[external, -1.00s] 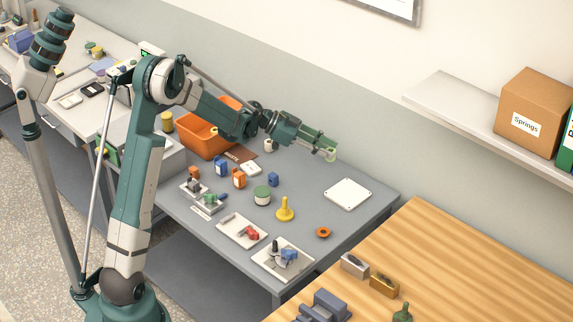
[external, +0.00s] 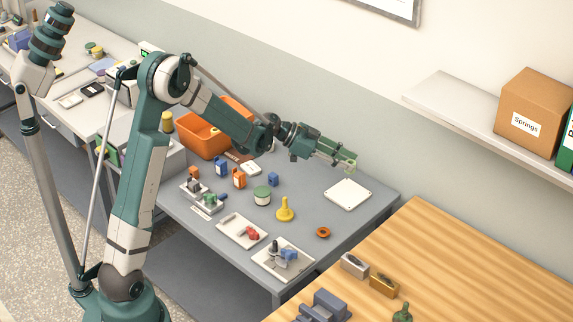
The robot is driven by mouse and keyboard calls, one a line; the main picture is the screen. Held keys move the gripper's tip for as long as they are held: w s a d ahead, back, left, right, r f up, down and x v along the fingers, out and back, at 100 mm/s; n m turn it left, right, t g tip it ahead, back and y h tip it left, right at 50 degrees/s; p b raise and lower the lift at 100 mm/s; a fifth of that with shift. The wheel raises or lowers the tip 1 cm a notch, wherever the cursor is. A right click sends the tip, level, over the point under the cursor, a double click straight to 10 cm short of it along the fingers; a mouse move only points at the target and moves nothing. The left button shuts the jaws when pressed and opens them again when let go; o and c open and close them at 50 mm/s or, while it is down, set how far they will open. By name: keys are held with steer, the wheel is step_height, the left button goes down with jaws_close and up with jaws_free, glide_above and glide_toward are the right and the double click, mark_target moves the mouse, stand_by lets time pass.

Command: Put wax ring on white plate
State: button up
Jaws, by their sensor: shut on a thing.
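My gripper (external: 350,164) is in the air above the far right part of the grey table, just over the back edge of the white plate in the picture. It is shut on a small pale thing that looks like the wax ring (external: 349,169), mostly hidden by the fingertips. Its exact shape is too small to tell. The white plate (external: 348,194) is a flat square with small dark marks at its corners. It lies bare on the table, and the ring is apart from it.
Trays with small parts lie at the front. An orange bin (external: 203,139) is at the back left.

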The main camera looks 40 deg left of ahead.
steer(key=shift+f+b, duration=0.65)
steer(key=shift+f, duration=2.45)
steer(key=shift+f+b, duration=0.45)
steer(key=shift+f, duration=1.4)
steer(key=shift+f, duration=0.2)
steer(key=o, duration=0.7)
steer(key=shift+o, duration=0.2)
steer(key=shift+r, duration=0.15)
steer(key=shift+a+r, duration=0.15)
steer(key=p+v, duration=0.2)
steer(key=v, duration=0.9)
steer(key=shift+s+a, duration=0.2)
steer(key=shift+a, duration=0.05)
steer(key=shift+r, duration=0.15)
